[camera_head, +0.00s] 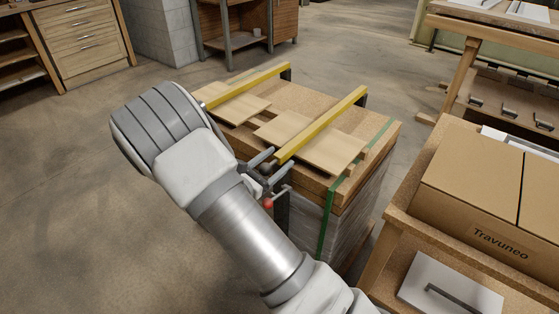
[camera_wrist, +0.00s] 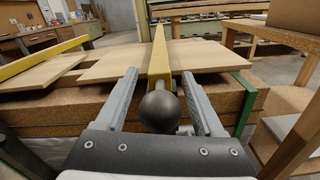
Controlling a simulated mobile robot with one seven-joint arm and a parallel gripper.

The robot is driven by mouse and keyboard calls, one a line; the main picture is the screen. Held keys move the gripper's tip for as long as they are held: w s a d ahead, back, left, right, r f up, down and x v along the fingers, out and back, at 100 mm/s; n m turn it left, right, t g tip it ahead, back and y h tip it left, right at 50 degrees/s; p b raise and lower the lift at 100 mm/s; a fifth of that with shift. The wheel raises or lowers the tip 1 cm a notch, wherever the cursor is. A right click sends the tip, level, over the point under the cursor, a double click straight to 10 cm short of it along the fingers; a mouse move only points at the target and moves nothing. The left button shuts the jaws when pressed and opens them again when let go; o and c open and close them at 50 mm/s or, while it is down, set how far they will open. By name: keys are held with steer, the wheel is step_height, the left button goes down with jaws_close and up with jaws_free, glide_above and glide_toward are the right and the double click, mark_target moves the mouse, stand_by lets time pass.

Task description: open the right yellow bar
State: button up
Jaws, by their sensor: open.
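The right yellow bar (camera_head: 325,122) lies across the top of the veneer press, over a pale wood sheet (camera_head: 332,147). It also shows in the wrist view (camera_wrist: 159,58), running straight away from me. My gripper (camera_head: 271,167) is at the near end of this bar, with its jaws open. In the wrist view a dark round ball (camera_wrist: 160,111) sits between the two fingers (camera_wrist: 160,75), in front of the bar's near end. Gaps show between the ball and both fingers. The left yellow bar (camera_head: 248,84) lies across another pale sheet (camera_head: 231,106).
A small red ball (camera_head: 268,203) shows just below my gripper. A green strap (camera_head: 326,222) runs round the press stack. A bench with a cardboard box (camera_head: 480,185) stands close on the right. Open floor (camera_head: 70,190) lies to the left.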

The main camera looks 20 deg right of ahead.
steer(key=shift+w+d, duration=0.45)
steer(key=shift+d, duration=0.15)
jaws_close()
stand_by(1.1)
